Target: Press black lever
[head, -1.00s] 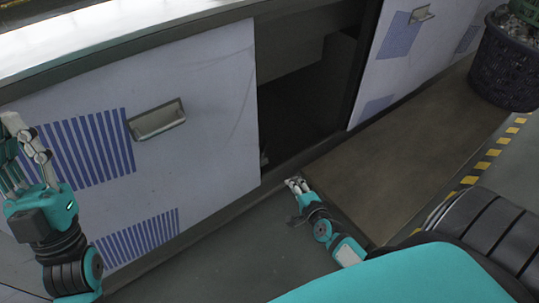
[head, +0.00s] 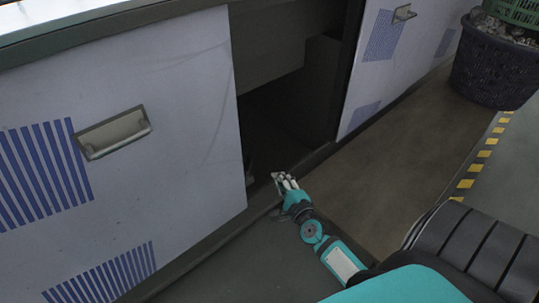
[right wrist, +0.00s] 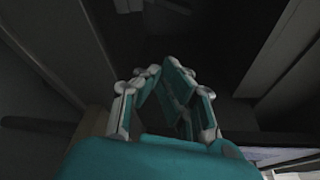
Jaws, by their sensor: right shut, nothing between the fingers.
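My right gripper (head: 284,178) is shut and empty at the lower sill of the dark opening in the cabinet front. In the right wrist view its fingers (right wrist: 161,71) come together at their tips and point into the dark space. A small thin upright piece (head: 250,178) shows at the lower left of the opening, left of the fingertips and apart from them. It is too dark and small to tell whether it is the black lever. No lever can be made out clearly in either view. My left gripper is out of view.
A white sliding panel with a handle (head: 113,133) borders the opening (head: 290,115) on the left. Another white panel (head: 393,62) stands on the right. A dark basket (head: 495,65) stands at the upper right. The brown floor mat (head: 385,170) is clear.

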